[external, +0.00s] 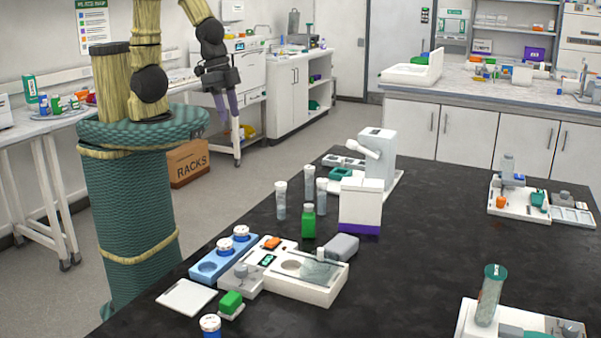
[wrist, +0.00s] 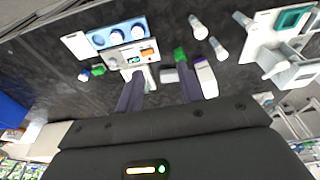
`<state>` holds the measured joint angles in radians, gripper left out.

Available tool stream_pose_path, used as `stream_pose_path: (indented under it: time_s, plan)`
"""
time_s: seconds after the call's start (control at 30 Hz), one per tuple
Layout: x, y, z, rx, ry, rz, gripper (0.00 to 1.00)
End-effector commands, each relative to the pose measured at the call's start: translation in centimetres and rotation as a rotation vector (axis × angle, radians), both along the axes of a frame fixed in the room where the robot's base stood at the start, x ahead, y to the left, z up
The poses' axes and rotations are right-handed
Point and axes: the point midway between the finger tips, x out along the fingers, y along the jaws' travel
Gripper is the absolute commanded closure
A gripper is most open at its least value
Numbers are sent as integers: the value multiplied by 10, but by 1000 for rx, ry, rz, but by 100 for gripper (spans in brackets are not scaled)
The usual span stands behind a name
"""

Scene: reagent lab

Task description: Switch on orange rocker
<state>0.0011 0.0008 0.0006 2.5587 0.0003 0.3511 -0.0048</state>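The orange rocker (external: 271,243) sits on top of a white bench device (external: 325,285) with a small dark green-lit display, a round plate and a clear beaker-like vessel. In the wrist view the orange rocker (wrist: 148,52) shows small, beyond and between my fingers. Whether it is on or off is too small to tell. My gripper (external: 227,138) hangs in the air with its purple fingers down, above and behind the bench edge, well clear of the device. In the wrist view the fingers of my gripper (wrist: 160,78) are spread apart with nothing between them.
A green block (external: 231,302) and a white pad (external: 187,297) lie in front. A green bottle (external: 308,222), clear vials and a purple-based white box (external: 360,207) stand behind.

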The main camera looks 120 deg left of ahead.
Motion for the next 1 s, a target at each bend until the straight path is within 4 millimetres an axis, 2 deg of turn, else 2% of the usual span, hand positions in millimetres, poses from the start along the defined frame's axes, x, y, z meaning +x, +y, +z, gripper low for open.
stream_pose_path:
  time_s: [0.03,0.17,0.2,0.57,1.0]
  plan:
    - [1,-1,-2,-2,2,8,73]
    - [10,-3,-8,-17,14,67,98]
    - [14,-5,-11,-23,21,97,100]
    - [66,-26,-49,-74,97,521,100]
    - [124,-62,-102,-52,117,1073,100]
